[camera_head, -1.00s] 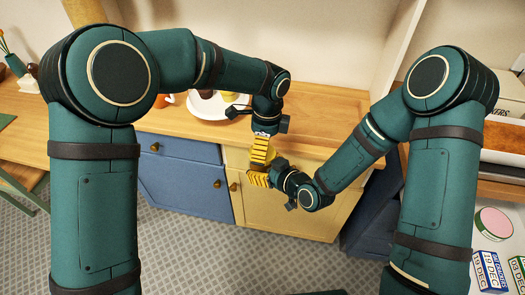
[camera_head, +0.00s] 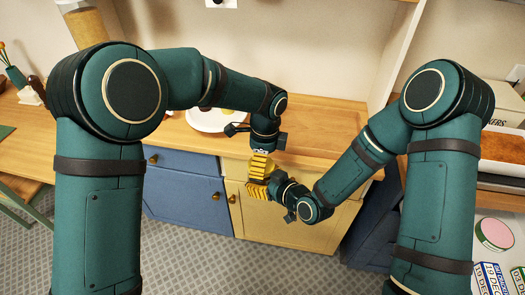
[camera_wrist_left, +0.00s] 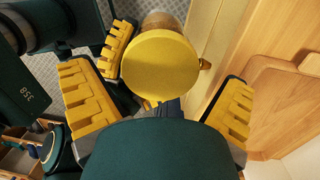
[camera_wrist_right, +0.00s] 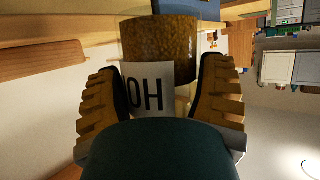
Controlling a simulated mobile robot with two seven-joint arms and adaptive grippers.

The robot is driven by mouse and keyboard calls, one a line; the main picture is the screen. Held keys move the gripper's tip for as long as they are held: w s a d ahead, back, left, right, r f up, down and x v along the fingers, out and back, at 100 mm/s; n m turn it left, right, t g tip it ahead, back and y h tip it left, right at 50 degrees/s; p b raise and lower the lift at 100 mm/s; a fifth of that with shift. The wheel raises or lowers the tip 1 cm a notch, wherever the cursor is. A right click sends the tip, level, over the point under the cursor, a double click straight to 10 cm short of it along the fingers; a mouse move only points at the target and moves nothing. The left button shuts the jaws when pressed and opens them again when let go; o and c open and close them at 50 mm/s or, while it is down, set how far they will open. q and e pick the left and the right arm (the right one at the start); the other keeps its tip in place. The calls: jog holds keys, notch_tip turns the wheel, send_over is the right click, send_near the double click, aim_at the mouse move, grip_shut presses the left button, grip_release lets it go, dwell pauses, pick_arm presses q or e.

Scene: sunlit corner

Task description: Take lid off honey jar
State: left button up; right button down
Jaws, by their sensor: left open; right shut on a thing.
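The honey jar has an amber body (camera_wrist_right: 158,42) and a white label (camera_wrist_right: 150,90) with dark letters, seen in the right wrist view. My right gripper (camera_wrist_right: 160,100) is shut on the jar, one finger on each side. The jar's round yellow lid (camera_wrist_left: 160,66) faces the left wrist camera. My left gripper (camera_wrist_left: 158,80) is open, its fingers apart on either side of the lid with gaps showing. In the head view, my left gripper (camera_head: 261,166) points down just above my right gripper (camera_head: 258,190). The jar is mostly hidden there by the fingers.
Both grippers are in front of a wooden counter (camera_head: 310,125) with blue and cream cabinets (camera_head: 290,225) below. A white plate (camera_head: 200,122) stands on the counter behind my left arm. A white table with a pink-topped round tin (camera_head: 495,233) and date blocks is at the right.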

pick_arm(q)
jog(key=shift+a+f, duration=0.1)
jog(key=shift+f, duration=0.8)
jog(key=shift+c, duration=0.3)
jog(key=c, duration=1.1)
jog(key=o, duration=1.2)
jog(key=shift+c, duration=0.2)
